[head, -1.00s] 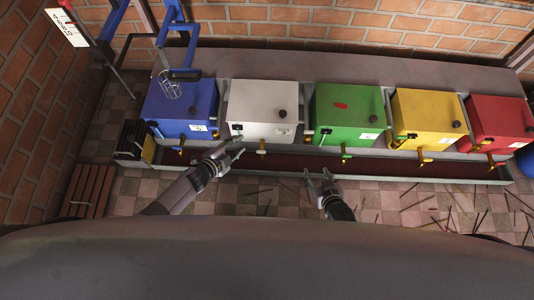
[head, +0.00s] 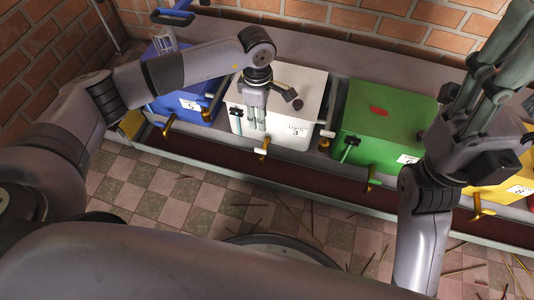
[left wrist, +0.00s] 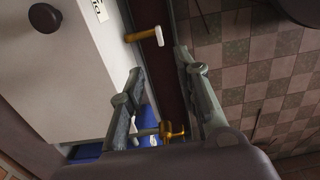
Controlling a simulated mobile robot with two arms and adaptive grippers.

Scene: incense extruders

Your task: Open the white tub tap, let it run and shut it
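The white tub (head: 290,85) stands between the blue and green tubs. Its tap (head: 264,147), brass with a pale end, sticks out at the front foot and also shows in the left wrist view (left wrist: 145,35). My left gripper (head: 253,126) hangs over the white tub's front, just above the tap in the head view. In the left wrist view its two fingers are apart (left wrist: 158,62), with nothing gripped and the white tub's tap beyond the tips. My right gripper (head: 505,40) is raised at the upper right, pointing up; its finger gap is unclear.
The blue tub (head: 178,98) is left, the green tub (head: 380,125) right, and a yellow tub (head: 505,190) is partly behind my right arm. Each has a brass tap over a dark red trough (head: 225,165). Thin sticks lie on the checkered floor (head: 200,195).

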